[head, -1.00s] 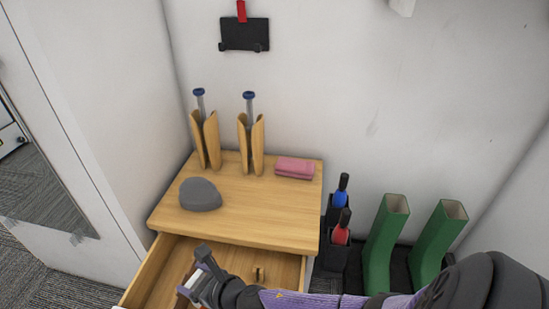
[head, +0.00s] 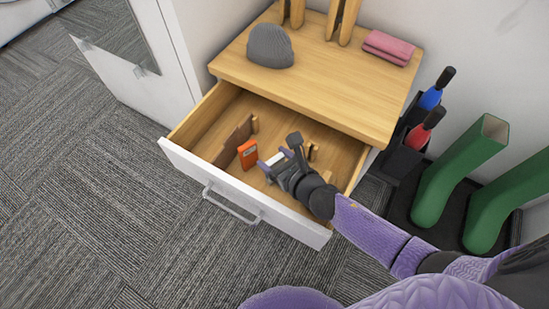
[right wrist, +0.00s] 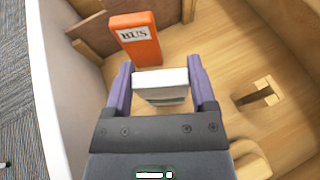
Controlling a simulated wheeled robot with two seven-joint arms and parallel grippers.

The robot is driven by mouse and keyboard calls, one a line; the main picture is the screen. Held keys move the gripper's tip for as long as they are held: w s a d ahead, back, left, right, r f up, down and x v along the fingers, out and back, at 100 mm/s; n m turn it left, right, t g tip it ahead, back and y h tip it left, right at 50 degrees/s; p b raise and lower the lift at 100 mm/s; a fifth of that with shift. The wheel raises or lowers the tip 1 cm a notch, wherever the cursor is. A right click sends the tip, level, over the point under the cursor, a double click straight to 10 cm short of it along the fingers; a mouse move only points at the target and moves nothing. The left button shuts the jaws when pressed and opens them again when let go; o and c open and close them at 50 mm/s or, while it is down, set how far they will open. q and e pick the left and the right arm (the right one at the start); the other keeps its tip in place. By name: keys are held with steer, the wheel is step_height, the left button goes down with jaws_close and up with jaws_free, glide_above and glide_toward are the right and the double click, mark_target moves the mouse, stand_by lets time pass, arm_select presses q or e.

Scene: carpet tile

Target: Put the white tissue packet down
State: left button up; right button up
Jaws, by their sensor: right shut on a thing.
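My right gripper (head: 277,162) reaches into the open drawer (head: 185,165) of the wooden cabinet. In the right wrist view the right gripper (right wrist: 160,85) is shut on the white tissue packet (right wrist: 160,80), which sits between its two purple fingers. The white tissue packet also shows in the head view (head: 276,158), partly covered by the gripper. Whether the packet touches the drawer floor, I cannot tell. An orange card marked BUS (right wrist: 137,40) stands just beyond the packet; it also shows in the head view (head: 247,154). My left gripper is not in view.
Wooden dividers (head: 233,143) stand in the drawer left of the orange card, and small wooden pegs (head: 313,152) stand to the right. A grey beanie (head: 270,46) and a folded pink cloth (head: 388,47) lie on the cabinet top. Green boots (head: 455,180) stand at right.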

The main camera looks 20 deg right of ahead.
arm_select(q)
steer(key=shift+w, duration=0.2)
arm_select(e)
steer(key=shift+f, duration=0.1)
steer(key=o, duration=1.1)
arm_select(q)
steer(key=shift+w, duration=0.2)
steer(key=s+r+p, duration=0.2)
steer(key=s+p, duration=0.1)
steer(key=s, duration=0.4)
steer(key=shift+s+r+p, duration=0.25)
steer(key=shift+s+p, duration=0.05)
steer(key=shift+p, duration=0.1)
arm_select(e)
steer(key=v, duration=1.2)
